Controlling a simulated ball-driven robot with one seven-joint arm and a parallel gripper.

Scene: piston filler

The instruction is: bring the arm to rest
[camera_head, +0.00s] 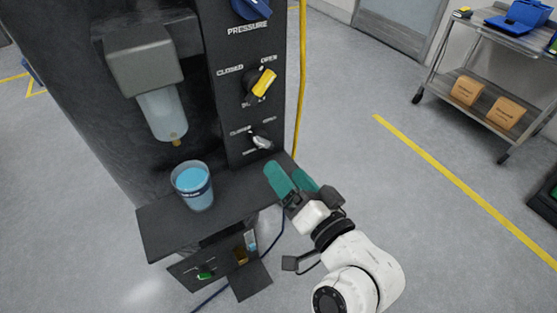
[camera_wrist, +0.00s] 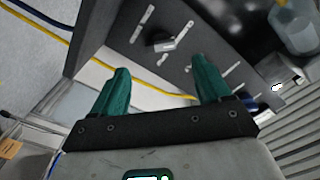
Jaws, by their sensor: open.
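My gripper (camera_head: 291,181) has green fingers. In the head view it is at the right edge of the filler's shelf, below the lower knob. In the wrist view the two fingers (camera_wrist: 162,88) stand apart with nothing between them. The piston filler (camera_head: 120,80) is a dark machine with labelled controls. Its yellow-handled knob (camera_head: 264,82) is marked closed and open, and a smaller grey knob (camera_head: 262,142) sits below. A grey knob also shows in the wrist view (camera_wrist: 161,43), beyond the fingers. My white arm comes in from the lower right of the head view.
A cup of blue liquid (camera_head: 193,187) stands on the shelf (camera_head: 160,232), below the nozzle (camera_head: 176,141). A yellow hose (camera_head: 301,75) runs down the machine's right side. A metal cart (camera_head: 490,50) with boxes is at the upper right.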

